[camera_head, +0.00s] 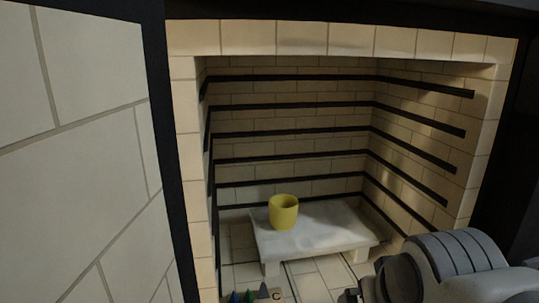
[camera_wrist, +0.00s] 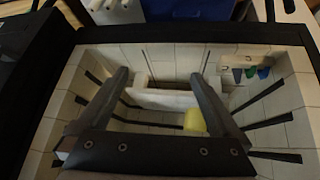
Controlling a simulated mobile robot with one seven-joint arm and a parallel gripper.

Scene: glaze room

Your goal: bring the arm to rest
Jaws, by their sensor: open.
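My gripper (camera_wrist: 160,76) shows in the wrist view with its two dark fingers spread wide apart and nothing held between them. It points into the brick-lined kiln (camera_head: 290,110). In the head view a grey part of my arm shows at the lower right, and the fingers cannot be made out there. A yellow cup (camera_head: 283,211) stands upright on a pale kiln shelf (camera_head: 325,238) inside the kiln. The cup also shows in the wrist view (camera_wrist: 194,121), beside the right finger in the picture and apart from it as far as can be told.
The open kiln door (camera_head: 85,130) fills the left of the head view. Black bars run along the kiln's inner walls. Small coloured cones (camera_wrist: 250,72) stand on a plaque at the kiln's front. A blue object (camera_wrist: 190,8) lies beyond the opening in the wrist view.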

